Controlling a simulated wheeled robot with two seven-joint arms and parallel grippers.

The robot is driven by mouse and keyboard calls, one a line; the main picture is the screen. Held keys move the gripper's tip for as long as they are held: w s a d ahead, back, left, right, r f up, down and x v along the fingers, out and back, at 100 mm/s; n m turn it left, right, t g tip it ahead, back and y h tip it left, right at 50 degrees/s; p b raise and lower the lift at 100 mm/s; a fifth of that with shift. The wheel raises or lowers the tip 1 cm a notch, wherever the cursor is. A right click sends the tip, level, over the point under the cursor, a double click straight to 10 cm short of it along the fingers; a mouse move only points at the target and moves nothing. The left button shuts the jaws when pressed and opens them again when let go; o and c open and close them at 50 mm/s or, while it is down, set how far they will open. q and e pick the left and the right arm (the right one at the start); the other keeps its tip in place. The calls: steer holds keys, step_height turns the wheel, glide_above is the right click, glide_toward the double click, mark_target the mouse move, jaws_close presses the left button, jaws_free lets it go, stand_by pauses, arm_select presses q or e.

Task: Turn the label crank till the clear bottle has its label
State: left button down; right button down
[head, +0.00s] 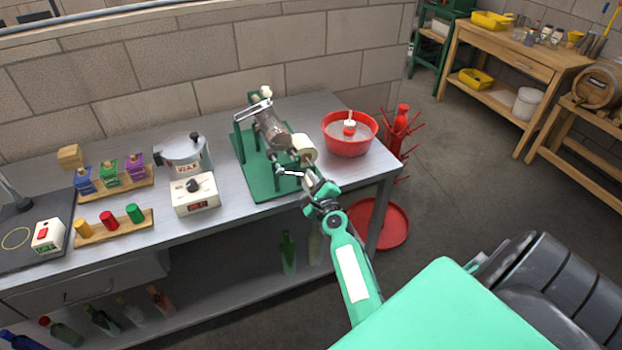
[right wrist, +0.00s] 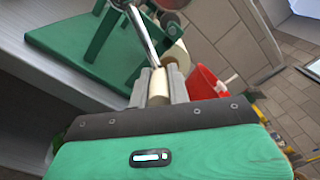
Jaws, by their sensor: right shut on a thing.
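The green label machine (head: 262,180) stands on the grey bench, near its right end. The clear bottle (head: 271,130) lies tilted in the machine; it looks greyish, and I cannot make out a label on it. A cream label roll (head: 304,149) sits just right of the bottle. My right gripper (head: 309,183) is at the machine's front right side. In the right wrist view its fingers (right wrist: 158,88) are shut on the pale crank handle (right wrist: 158,80), with the metal crank arm (right wrist: 142,32) running up from it. My left gripper is out of view.
A red basin (head: 348,145) stands right of the machine, near the bench's end. A pot (head: 185,155), a white control box (head: 195,193) and wooden racks of coloured blocks (head: 118,184) and plugs (head: 112,228) are to the left. A red bottle tree (head: 400,130) stands beyond the bench.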

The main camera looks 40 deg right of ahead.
steer(key=shift+a+f+m, duration=0.2)
steer(key=shift+f+m, duration=0.1)
steer(key=shift+m, duration=0.1)
steer(key=c, duration=1.3)
jaws_free()
steer(key=shift+w, duration=0.1)
steer(key=shift+c, duration=0.2)
steer(key=b+v, duration=0.2)
steer(key=v, duration=1.2)
steer(key=shift+b, duration=0.3)
steer(key=shift+w, duration=0.1)
